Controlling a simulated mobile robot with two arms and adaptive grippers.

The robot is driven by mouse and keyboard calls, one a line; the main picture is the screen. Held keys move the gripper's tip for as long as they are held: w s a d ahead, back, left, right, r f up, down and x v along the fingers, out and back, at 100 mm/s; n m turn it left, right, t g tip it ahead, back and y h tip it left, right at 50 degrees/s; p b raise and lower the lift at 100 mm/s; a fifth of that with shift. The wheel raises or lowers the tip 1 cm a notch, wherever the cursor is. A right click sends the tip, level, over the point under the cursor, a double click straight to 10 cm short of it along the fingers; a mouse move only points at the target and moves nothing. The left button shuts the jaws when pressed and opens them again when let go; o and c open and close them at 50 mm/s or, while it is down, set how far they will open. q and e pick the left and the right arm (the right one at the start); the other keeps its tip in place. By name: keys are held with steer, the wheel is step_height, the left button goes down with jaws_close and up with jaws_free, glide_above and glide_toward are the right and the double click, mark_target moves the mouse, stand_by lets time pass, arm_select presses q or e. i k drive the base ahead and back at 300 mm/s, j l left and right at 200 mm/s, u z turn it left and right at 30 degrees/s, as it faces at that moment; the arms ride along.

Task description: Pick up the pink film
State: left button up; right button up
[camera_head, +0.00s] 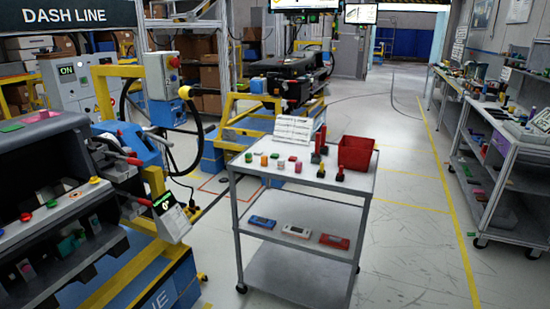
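A flat pink piece (40,117), which looks like the pink film, lies on top of the dark dashboard module (25,150) at the far left. A small flat green piece (12,127) lies to its left on the same surface. The pink piece is small in this view and its edges are hard to make out. Neither of my grippers is in view, so I cannot tell where they are relative to the film.
A grey wheeled cart (300,262) stands in the middle with small coloured parts and a red bin (356,153). Blue and yellow fixtures stand beside the dashboard. A loaded shelf cart (500,175) stands at the right. The floor (415,235) between the carts is clear.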

mark_target(44, 115)
steer(key=u, duration=1.3)
